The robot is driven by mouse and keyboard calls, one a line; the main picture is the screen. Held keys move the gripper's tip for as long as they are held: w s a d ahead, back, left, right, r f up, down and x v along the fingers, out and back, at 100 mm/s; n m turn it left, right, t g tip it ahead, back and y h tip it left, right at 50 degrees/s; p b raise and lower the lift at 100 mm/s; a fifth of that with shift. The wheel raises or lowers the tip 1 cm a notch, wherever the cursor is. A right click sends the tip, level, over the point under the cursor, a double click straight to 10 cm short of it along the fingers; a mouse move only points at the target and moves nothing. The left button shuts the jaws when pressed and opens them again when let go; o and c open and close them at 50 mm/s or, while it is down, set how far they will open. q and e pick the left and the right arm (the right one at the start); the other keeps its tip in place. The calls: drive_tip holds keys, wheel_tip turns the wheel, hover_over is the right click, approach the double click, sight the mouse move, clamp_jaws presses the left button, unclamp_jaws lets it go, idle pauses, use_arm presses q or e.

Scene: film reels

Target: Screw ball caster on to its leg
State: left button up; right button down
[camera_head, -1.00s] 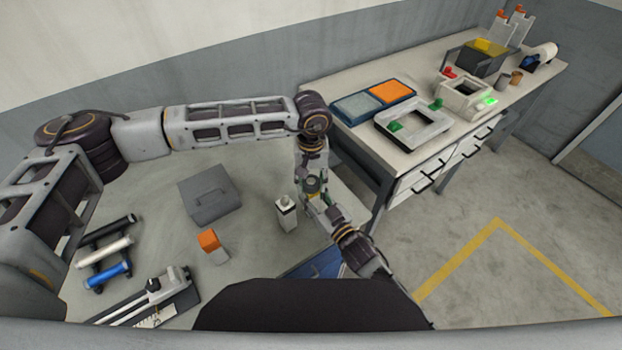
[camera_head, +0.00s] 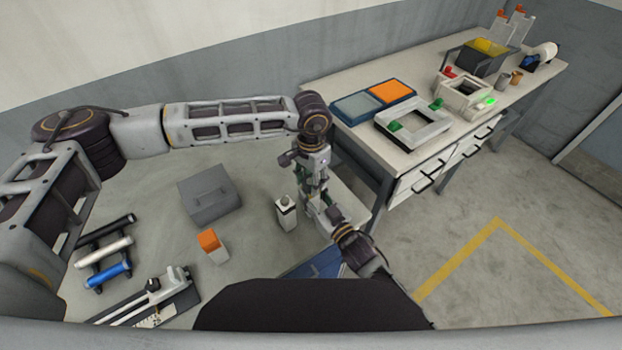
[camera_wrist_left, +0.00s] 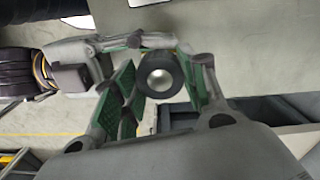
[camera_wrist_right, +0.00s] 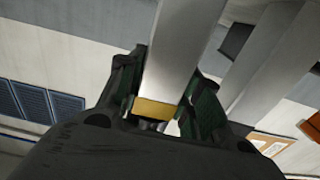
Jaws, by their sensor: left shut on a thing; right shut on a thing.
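In the left wrist view, the ball caster (camera_wrist_left: 161,76) is a dark round housing with a silver ball facing the camera. My left gripper (camera_wrist_left: 158,88) is shut on it between green pads. In the right wrist view, a silver metal leg (camera_wrist_right: 183,45) with a gold band (camera_wrist_right: 159,108) stands between the green pads of my right gripper (camera_wrist_right: 165,110), which is shut on it. In the head view, my left gripper (camera_head: 317,188) and right gripper (camera_head: 328,212) meet closely at the table's right side. Whether the caster touches the leg is hidden.
A grey box (camera_head: 209,196), an orange-topped block (camera_head: 212,246), a white bottle-like item (camera_head: 286,213) and several rollers (camera_head: 105,252) occupy the near table. A workbench (camera_head: 360,132) with trays stands behind at right. Floor to the right is clear.

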use_arm(q)
drive_tip(key=shift+w+r+m, duration=0.1)
drive_tip(key=shift+w+m, duration=0.05)
drive_tip(key=shift+m, duration=0.95)
drive_tip(key=o, duration=1)
drive_tip(key=shift+o, duration=0.2)
drive_tip(key=shift+r, duration=2.2)
drive_tip(key=shift+s+f, duration=0.1)
drive_tip(key=shift+s, duration=0.1)
drive_tip(key=shift+c, duration=0.4)
